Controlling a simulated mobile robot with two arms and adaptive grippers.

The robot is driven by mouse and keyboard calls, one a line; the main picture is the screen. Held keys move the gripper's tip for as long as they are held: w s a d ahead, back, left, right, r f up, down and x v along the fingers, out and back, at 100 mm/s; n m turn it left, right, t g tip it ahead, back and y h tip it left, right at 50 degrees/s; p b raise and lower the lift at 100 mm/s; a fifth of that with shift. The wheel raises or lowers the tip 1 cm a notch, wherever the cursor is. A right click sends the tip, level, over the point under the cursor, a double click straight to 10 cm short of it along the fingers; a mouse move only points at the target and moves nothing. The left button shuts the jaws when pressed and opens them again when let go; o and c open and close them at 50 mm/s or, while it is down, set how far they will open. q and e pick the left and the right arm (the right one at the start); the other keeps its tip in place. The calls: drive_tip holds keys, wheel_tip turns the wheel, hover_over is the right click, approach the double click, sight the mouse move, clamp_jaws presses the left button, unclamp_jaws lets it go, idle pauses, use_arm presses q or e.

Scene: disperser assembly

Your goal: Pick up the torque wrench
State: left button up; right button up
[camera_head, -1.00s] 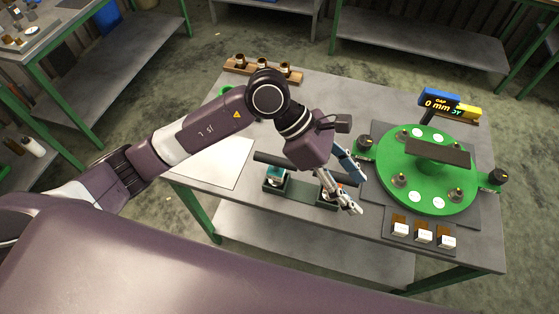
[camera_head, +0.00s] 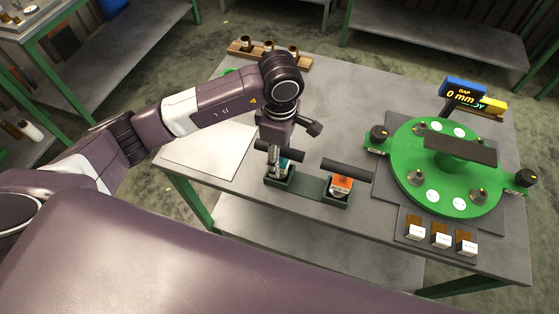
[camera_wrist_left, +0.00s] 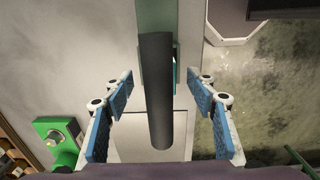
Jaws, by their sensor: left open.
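Two tools with dark cylindrical handles sit in a dark green holder (camera_head: 309,188) at the table's front. The left one has a teal body (camera_head: 285,163) and the right one an orange body (camera_head: 341,185). I cannot tell from the pictures which is the torque wrench. My left gripper (camera_head: 275,168) points down at the left tool and partly hides it. In the left wrist view the gripper (camera_wrist_left: 166,90) is open, its blue-padded fingers on either side of the dark handle (camera_wrist_left: 158,100), with gaps on both sides. My right gripper is not in view.
A green round fixture (camera_head: 408,176) with a dark bar stands at the right, below a gap display (camera_head: 463,91). Several small white-labelled blocks lie in front of it. A wooden rack (camera_head: 245,53) stands at the back. A pale sheet (camera_head: 208,150) lies left.

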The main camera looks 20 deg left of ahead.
use_arm(q)
wheel_tip(320, 180, down, 3)
drive_tip(key=shift+a+f+p, duration=0.1)
drive_tip(key=shift+f+p, duration=0.1)
drive_tip(key=shift+p, duration=0.8)
drive_tip(key=shift+f, duration=0.6)
drive_tip(key=shift+w+r, duration=0.1)
clamp_jaws()
